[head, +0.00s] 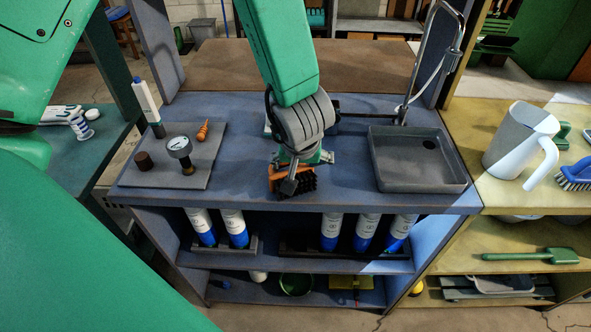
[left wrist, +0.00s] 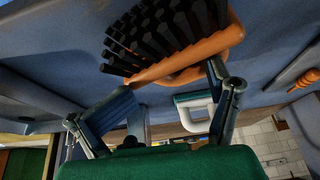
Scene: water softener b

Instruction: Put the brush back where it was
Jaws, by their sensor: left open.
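An orange brush (head: 278,178) with black bristles is at the front middle of the blue-grey bench top (head: 235,110). It is right at my left gripper (head: 294,172), which hangs over the bench near its front edge. In the left wrist view the brush (left wrist: 205,48) lies across the fingertips, bristles toward the upper left. The two fingers of the left gripper (left wrist: 172,82) are spread apart, their tips close to the orange body; I cannot tell whether they touch it. My right gripper is in neither view.
A pressure gauge (head: 179,147) and an orange fitting (head: 202,131) stand on a grey plate at left. A grey sink (head: 415,178) with a tall tap is at right. A white jug (head: 521,140) and a blue brush (head: 575,175) are on the yellow bench. Filter cartridges (head: 330,228) stand on the shelf below.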

